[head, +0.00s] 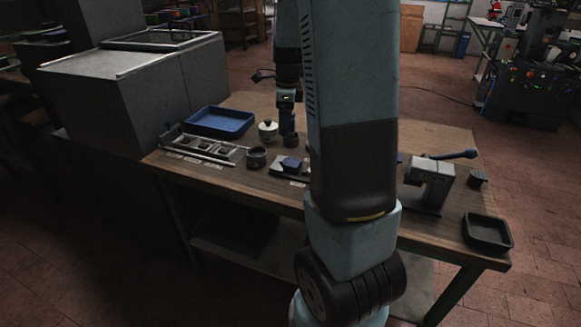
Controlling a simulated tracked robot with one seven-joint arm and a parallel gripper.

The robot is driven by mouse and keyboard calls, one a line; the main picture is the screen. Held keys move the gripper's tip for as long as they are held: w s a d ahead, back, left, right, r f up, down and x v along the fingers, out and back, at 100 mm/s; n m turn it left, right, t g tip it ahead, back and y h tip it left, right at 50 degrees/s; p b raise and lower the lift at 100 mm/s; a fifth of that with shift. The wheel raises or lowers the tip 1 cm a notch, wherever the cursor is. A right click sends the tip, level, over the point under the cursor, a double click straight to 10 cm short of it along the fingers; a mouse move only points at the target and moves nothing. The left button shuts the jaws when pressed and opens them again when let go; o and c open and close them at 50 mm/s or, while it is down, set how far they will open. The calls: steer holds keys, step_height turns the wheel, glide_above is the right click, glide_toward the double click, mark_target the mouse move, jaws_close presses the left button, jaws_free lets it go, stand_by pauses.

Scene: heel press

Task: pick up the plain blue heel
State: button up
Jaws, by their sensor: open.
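A small dark-blue piece (290,163), which looks like the blue heel, sits on a low grey plate (277,171) near the front of the bench. A white label lies before it. I cannot tell at this size whether it is plain. Another bit of blue (400,157) shows at the right edge of my arm, mostly hidden. My gripper (287,129) points down over the bench, behind the blue piece and apart from it. It is open; its fingers are dark and small, and I see nothing held. My arm hides the middle of the bench.
A blue tray (217,110), a slotted fixture (207,148), a white pot (268,130) and dark round cups (256,157) stand at left. A lever press (430,180), a small dark block (477,178) and a black tray (487,232) stand at right.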

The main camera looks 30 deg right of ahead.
mark_target(292, 162)
steer(key=d+f+m, duration=0.1)
steer(key=f, duration=0.5)
steer(key=w+d+f+m, duration=0.1)
steer(key=f, duration=0.5)
steer(key=d+f+m, duration=0.1)
steer(key=f, duration=0.5)
steer(key=shift+w+g, duration=0.25)
steer(key=shift+g, duration=0.05)
steer(key=shift+c, duration=0.5)
steer(key=shift+r, duration=0.1)
steer(key=c, duration=1.1)
